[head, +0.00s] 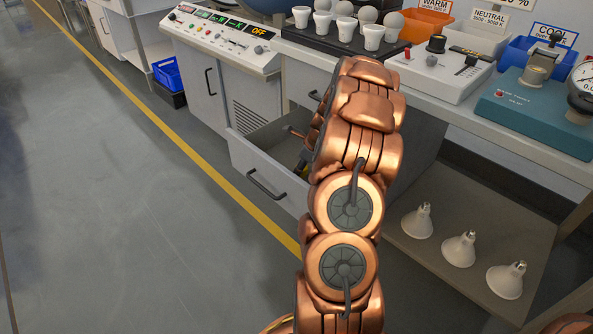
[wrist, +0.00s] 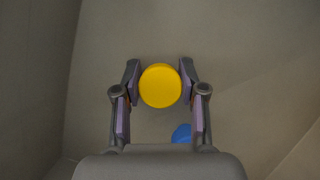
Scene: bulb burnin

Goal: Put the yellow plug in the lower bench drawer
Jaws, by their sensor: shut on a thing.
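The yellow plug (wrist: 160,86) is a round yellow disc between the fingertips of my gripper (wrist: 160,72) in the wrist view. My gripper is shut on its sides. Below the plug in the wrist view lies a plain grey-brown surface with walls at the left, which looks like the inside of a drawer. In the head view the lower bench drawer (head: 246,164) stands pulled open, and my arm reaches down over it. My arm hides most of the gripper and part of the drawer there. The gap between plug and drawer floor cannot be judged.
A blue object (wrist: 182,133) shows partly beyond my gripper's palm in the wrist view. A control panel (head: 222,38), white bulbs on a black rack (head: 330,42) and a teal gauge unit (head: 535,115) stand on the bench. White reflector bulbs (head: 459,249) stand on a low shelf.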

